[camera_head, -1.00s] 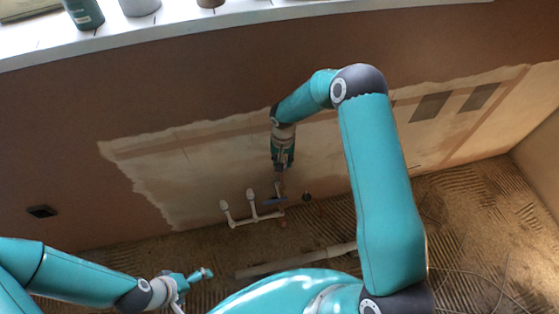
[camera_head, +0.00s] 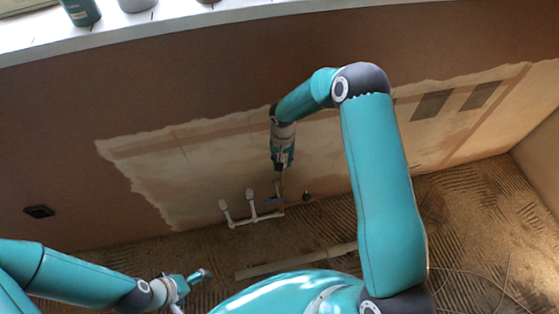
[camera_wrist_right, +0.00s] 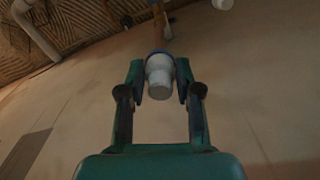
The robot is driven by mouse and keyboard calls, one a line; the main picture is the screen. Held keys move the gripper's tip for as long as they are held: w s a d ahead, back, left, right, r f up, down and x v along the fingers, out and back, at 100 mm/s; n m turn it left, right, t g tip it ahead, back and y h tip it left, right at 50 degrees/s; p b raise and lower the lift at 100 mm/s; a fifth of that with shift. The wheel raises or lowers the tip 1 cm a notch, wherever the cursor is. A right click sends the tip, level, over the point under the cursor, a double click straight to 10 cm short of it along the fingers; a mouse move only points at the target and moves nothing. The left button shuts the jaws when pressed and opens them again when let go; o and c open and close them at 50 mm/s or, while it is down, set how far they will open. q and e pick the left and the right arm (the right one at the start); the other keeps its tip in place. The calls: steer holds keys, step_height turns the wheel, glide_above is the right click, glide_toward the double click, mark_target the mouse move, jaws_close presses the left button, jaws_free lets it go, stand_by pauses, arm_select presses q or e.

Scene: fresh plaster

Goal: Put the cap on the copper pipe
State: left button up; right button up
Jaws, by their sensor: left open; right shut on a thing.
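In the right wrist view my right gripper (camera_wrist_right: 159,88) is shut on a white cap with a blue rim (camera_wrist_right: 159,78). The copper pipe (camera_wrist_right: 159,22) lies just beyond the blue rim, roughly in line with it. I cannot tell whether the cap touches or sits over the pipe end. In the head view my right gripper (camera_head: 282,164) points down in front of the wall, with the copper pipe (camera_head: 283,182) below it; the cap is too small to make out there. My left gripper (camera_head: 202,276) is open at the lower left, well away from the pipe.
White pipes with rounded white ends (camera_head: 249,196) stand close left of the copper pipe, by a blue handle (camera_head: 271,201). A long pale tube (camera_head: 295,261) lies on the ridged floor. A sill (camera_head: 190,22) holding containers runs along the top.

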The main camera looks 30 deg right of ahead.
steer(key=shift+f, duration=0.15)
steer(key=shift+f+b, duration=0.45)
steer(key=shift+b, duration=0.45)
steer(key=o, duration=1)
steer(key=shift+o, duration=0.3)
steer(key=o, duration=0.4)
steer(key=shift+s+r, duration=0.1)
